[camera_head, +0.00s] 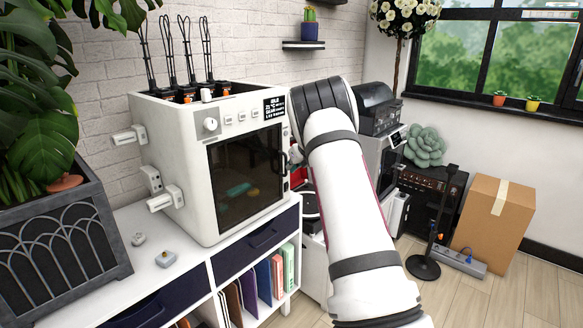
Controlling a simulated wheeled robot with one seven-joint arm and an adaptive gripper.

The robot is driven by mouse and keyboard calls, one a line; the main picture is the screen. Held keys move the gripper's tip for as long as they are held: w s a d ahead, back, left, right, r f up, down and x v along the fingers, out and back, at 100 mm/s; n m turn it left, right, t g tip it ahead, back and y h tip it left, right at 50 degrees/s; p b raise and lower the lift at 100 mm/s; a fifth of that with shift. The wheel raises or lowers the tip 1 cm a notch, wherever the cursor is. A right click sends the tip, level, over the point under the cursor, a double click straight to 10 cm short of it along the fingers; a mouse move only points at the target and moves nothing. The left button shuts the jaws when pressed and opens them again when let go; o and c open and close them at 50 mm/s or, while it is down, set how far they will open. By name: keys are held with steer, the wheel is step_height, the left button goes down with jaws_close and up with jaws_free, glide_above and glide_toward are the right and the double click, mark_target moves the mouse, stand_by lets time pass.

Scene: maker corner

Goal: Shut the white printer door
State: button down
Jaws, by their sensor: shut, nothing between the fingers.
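The white printer (175,150) stands on the white cabinet at the left. The door looks flush with the front or nearly so; I cannot tell whether a small gap is left. A greenish object shows dimly through the window. My arm reaches up from the bottom right, with its wrist just right of the printer's front. My gripper is hidden behind my arm, so I cannot see whether it touches the door.
A second, grey-and-black machine (378,112) stands behind my arm. A large planter (60,240) is at the left. Small grey parts (165,258) lie on the cabinet top (115,275). A cardboard box (494,222), a black amplifier and a power strip (462,262) are at the right. The front floor is clear.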

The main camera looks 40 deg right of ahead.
steer(key=shift+w+a+r, duration=0.2)
steer(key=shift+w, duration=0.05)
